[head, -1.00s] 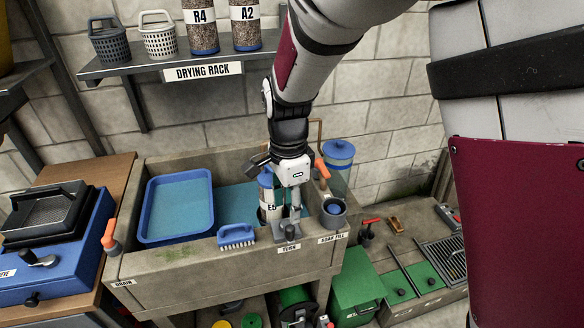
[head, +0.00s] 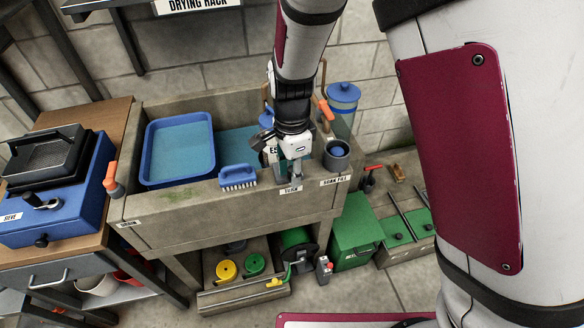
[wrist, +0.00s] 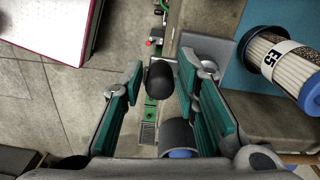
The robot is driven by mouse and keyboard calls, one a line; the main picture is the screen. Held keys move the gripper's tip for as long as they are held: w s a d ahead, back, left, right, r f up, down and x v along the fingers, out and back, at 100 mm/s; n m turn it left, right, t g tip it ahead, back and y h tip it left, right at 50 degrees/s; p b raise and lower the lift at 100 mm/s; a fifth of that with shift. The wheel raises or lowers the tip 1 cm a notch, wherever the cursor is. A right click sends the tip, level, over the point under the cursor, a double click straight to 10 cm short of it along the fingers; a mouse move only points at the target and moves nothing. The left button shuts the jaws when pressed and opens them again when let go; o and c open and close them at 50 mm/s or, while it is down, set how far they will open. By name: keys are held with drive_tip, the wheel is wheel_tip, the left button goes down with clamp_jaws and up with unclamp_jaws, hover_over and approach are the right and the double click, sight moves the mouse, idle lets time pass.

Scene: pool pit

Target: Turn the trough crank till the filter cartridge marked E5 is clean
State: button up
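The cartridge marked E5 (wrist: 280,58) sits in the stone trough (head: 200,200). Its pleats look pale with brown patches in the wrist view. In the head view the E5 cartridge (head: 270,152) is mostly hidden behind my wrist. The crank's dark knob (wrist: 160,82) stands between my gripper's two teal-padded fingers (wrist: 159,76), at the front rim of the trough. The fingers are apart, with a narrow gap visible beside the knob. In the head view my gripper (head: 292,176) is above the TURN label (head: 291,189), and its fingertips are hard to make out.
A blue tray (head: 150,184) and a blue brush (head: 238,178) are left of my gripper. A grey cup (head: 337,155) is close on its right by the SOAK FILL label. An orange-handled tap (head: 324,108) is behind.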

clamp_jaws()
drive_tip(key=shift+d+n, duration=0.1)
drive_tip(key=shift+n, duration=0.2)
drive_tip(key=w+d+n, duration=0.1)
drive_tip(key=n, duration=0.3)
drive_tip(key=w+d+n, duration=0.1)
drive_tip(key=n, duration=0.3)
drive_tip(key=w+d+n, duration=0.1)
drive_tip(key=w+n, duration=0.1)
drive_tip(key=n, duration=0.2)
drive_tip(key=shift+d+n, duration=0.15)
drive_tip(key=shift+n, duration=0.15)
drive_tip(key=shift+w+n, duration=0.45)
drive_tip(key=shift+n, duration=0.7)
drive_tip(key=shift+w+n, duration=0.45)
drive_tip(key=shift+n, duration=0.7)
